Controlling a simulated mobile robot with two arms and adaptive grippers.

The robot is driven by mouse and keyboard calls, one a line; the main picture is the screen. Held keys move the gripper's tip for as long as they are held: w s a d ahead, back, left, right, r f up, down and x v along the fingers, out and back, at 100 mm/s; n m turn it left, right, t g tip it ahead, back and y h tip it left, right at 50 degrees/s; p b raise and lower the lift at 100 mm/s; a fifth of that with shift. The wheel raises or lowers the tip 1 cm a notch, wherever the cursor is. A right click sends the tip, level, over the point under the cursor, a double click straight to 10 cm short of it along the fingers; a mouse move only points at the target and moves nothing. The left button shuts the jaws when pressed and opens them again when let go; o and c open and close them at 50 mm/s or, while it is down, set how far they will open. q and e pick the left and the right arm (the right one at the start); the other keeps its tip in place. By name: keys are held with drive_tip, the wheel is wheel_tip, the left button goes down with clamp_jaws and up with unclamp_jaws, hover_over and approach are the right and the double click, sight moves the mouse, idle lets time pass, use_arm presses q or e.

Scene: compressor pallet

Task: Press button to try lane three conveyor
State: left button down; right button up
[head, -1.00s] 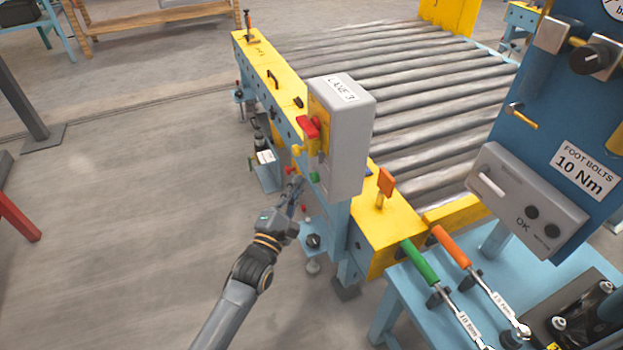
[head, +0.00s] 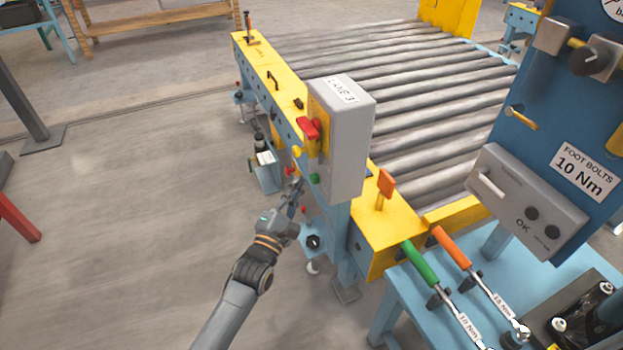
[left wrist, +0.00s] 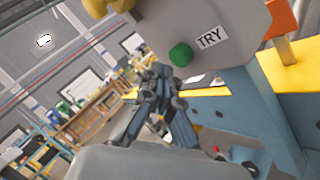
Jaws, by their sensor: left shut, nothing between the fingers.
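The grey lane 3 control box (head: 348,135) stands on the near end of the conveyor's yellow side rail. In the left wrist view the green button (left wrist: 181,54) sits beside a label reading TRY (left wrist: 210,38). My left gripper (head: 296,184) is shut and empty, left of and slightly below the green button. In the left wrist view its fingertips (left wrist: 160,72) appear just left of and below the button; contact cannot be made out. My right gripper is not in view.
The roller conveyor (head: 430,95) runs behind the box. A blue bench with a green-handled wrench (head: 420,263) and an orange-handled wrench (head: 450,246) is at lower right. An orange tag (head: 386,184) stands on the rail. The floor at left (head: 130,220) is clear.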

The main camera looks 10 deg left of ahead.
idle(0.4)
use_arm(q)
drive_tip(key=shift+w+d, duration=0.25)
drive_tip(key=shift+d, duration=0.1)
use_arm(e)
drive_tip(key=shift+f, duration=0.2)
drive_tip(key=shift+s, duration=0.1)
use_arm(q)
drive_tip(key=shift+w+d, duration=0.3)
drive_tip(key=shift+d, duration=0.15)
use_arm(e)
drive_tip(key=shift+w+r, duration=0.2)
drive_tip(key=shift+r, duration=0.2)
use_arm(q)
drive_tip(key=shift+r, duration=0.1)
idle(0.3)
drive_tip(key=shift+s+a+p, duration=0.35)
drive_tip(key=shift+s+a, duration=0.2)
drive_tip(key=shift+a, duration=0.2)
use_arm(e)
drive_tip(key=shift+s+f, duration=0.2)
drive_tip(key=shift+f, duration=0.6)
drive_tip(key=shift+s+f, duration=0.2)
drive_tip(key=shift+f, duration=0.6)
